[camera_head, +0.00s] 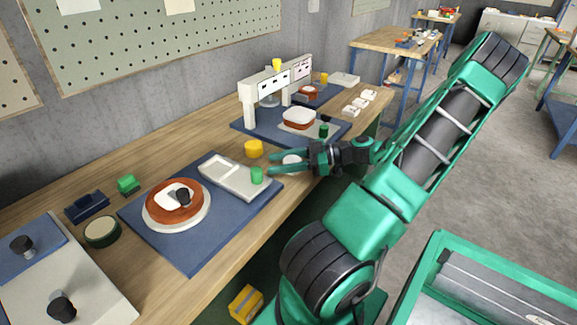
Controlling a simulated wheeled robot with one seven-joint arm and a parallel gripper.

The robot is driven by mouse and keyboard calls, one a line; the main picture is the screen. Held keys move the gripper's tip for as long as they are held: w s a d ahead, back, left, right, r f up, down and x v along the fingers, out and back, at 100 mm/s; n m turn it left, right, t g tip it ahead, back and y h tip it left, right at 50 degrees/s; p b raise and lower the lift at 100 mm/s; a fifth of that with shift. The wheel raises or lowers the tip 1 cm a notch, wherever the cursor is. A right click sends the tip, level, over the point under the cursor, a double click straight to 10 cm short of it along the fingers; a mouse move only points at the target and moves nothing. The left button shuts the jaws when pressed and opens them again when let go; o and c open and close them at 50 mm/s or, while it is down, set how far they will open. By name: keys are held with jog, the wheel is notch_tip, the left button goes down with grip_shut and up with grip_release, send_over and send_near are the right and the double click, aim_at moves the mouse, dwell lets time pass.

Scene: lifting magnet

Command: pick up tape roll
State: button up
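A squat round item with a dark green rim and a pale top (102,232) lies flat on the workbench at the left; it looks like the tape roll, but I cannot be sure. My gripper (272,163) is far to its right, above the bench near the front edge. Its two green fingers point left and are spread apart, with nothing visible between them. A small green cylinder (257,175) stands just below the fingertips in the picture. A whitish round item (291,160) shows partly behind the fingers.
A blue mat (205,250) bears a red-brown round magnet (160,212) and a pale tray (225,186). A yellow cylinder (254,149) stands behind my gripper. A dark blue block (87,207) and green block (128,184) sit close to the pale-topped item. A white gantry (247,103) stands farther back.

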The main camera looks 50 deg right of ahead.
jog(key=shift+r, duration=0.1)
jog(key=shift+c, duration=0.5)
notch_tip(320, 180, up, 10)
